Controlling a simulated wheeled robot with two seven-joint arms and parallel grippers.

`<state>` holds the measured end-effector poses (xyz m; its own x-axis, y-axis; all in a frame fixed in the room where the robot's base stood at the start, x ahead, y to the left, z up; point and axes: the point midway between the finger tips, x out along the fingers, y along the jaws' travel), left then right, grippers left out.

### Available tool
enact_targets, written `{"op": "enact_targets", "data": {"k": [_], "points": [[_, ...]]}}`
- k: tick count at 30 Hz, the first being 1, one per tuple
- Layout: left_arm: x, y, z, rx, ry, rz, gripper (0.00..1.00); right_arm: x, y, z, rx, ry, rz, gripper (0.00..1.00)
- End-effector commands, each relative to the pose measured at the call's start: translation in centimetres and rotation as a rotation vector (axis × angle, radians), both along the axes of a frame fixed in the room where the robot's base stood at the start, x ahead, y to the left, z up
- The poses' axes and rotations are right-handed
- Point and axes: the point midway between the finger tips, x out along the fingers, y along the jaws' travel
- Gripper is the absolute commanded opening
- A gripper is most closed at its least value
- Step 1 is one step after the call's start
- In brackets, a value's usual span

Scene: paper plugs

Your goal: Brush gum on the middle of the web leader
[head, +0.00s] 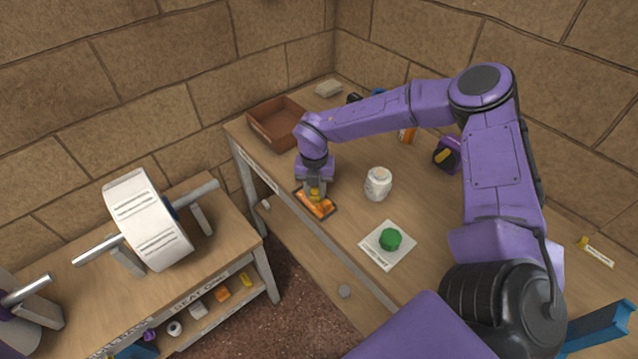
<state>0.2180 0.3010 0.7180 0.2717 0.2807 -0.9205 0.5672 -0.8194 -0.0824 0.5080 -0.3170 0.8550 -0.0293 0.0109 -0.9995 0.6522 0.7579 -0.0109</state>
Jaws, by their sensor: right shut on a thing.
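The white paper roll (146,218), which seems to carry the web leader, sits on a metal shaft on the left bench. Dark lines cross its face. My right gripper (315,190) points down at the near left edge of the right table, far from the roll. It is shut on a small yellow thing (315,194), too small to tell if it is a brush. Just below is a dark-rimmed tray (331,213) with orange in it; I cannot tell whether they touch. A white jar (378,184) stands right of the gripper. My left gripper is out of view.
A green round thing (390,239) sits on a white sheet (403,253). A brown open box (276,122) stands behind the gripper. A purple-and-yellow thing (447,154) lies under my right arm. A second shaft (26,291) is at far left. A gap separates bench and table.

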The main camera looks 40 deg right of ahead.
Motion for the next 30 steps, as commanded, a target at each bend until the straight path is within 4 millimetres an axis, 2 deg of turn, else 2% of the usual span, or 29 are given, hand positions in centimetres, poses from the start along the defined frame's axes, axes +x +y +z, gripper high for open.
{"op": "enact_targets", "data": {"k": [3, 11, 26, 30], "points": [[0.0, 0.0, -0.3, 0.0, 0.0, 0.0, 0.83, 0.7, 0.2, 0.1, 0.0, -0.005, 0.004, 0.07], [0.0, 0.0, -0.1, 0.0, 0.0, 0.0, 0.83, 0.8, 0.2, 0.5, 0.0, -0.011, 0.005, 0.07], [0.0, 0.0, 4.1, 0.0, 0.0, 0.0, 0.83, 0.8, 0.0, 6.2, 0.001, -0.013, 0.001, 0.07], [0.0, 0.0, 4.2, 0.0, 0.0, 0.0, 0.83, 0.8, 0.0, 6.6, 0.001, -0.013, 0.002, 0.07]]}}
